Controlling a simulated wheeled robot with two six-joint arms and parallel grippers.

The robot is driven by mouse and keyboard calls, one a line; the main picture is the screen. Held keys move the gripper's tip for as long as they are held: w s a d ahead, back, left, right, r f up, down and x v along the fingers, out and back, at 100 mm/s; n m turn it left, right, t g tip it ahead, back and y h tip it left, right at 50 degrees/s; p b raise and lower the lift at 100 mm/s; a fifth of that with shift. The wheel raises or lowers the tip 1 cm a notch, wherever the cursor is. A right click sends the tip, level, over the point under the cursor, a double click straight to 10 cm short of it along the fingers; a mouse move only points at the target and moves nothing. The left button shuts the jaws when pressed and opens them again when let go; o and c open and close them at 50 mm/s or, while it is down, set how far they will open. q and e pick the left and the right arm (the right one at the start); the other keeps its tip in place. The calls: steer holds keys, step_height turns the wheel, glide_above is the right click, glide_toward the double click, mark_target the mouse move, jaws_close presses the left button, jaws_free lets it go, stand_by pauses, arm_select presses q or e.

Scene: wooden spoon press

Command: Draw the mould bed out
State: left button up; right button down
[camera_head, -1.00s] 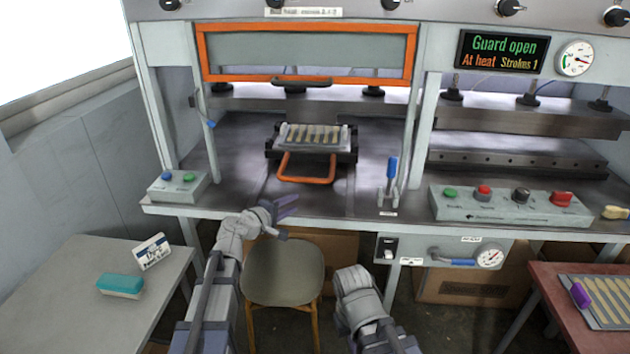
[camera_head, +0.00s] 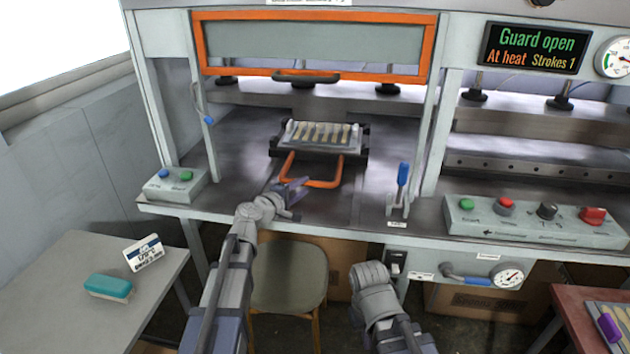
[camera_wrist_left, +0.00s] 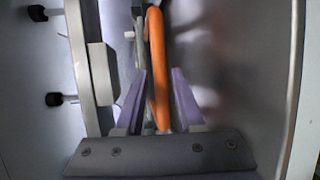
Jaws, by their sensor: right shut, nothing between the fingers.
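The mould bed (camera_head: 283,141) is a dark carriage with a grey plate of several pale spoon-shaped blanks, sitting inside the press under the raised orange-framed guard (camera_head: 312,75). Its orange loop handle (camera_head: 325,184) sticks out toward me. My left gripper (camera_head: 296,187) is at the left part of the handle. In the left wrist view, the orange handle (camera_wrist_left: 158,70) runs between the two purple fingers (camera_wrist_left: 160,103), with a gap on both sides, so the gripper is open. My right gripper (camera_head: 370,274) is shut and empty, low in front of the press; its fingertips are hard to make out.
A blue-handled lever (camera_head: 402,175) stands right of the bed's path. A two-button box (camera_head: 174,185) is at left and a control panel (camera_head: 535,222) at right. A stool (camera_head: 288,275) stands below the press edge. The bench in front of the handle is clear.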

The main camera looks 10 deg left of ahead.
mark_target(314, 190)
arm_select(q)
steer(key=b+x, duration=0.1)
steer(key=x, duration=0.6)
steer(key=shift+s, duration=0.1)
jaws_close()
stand_by(1.2)
